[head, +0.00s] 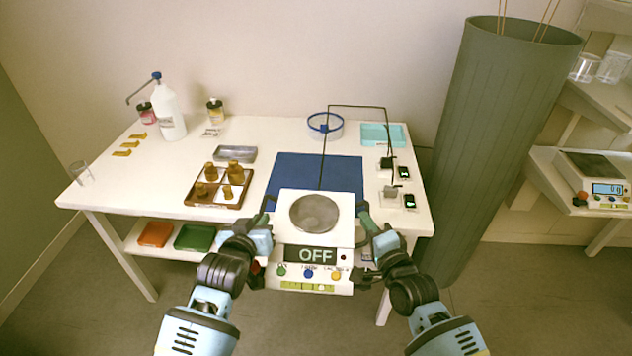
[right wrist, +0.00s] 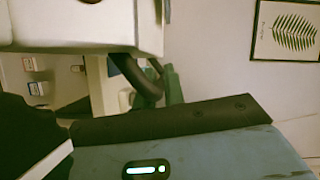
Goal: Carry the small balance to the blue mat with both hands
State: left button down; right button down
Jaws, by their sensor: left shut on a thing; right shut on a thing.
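The small balance (head: 328,259) is white with a round grey pan, a display reading OFF and coloured buttons. It is held level in front of the table's front edge, partly overlapping the near part of the blue mat (head: 290,172) in the head view. My left gripper (head: 262,260) is shut on the balance's left side. My right gripper (head: 364,258) is shut on its right side. In the right wrist view the white balance body (right wrist: 80,25) fills the upper left, close to my gripper. The fingertips are mostly hidden.
The table (head: 110,185) holds a brown tray of amber bottles (head: 248,190) left of the mat. A tall green bin (head: 490,130) stands right. Another balance (head: 597,181) sits on a shelf.

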aim_at(318, 180)
jog(key=i, duration=1)
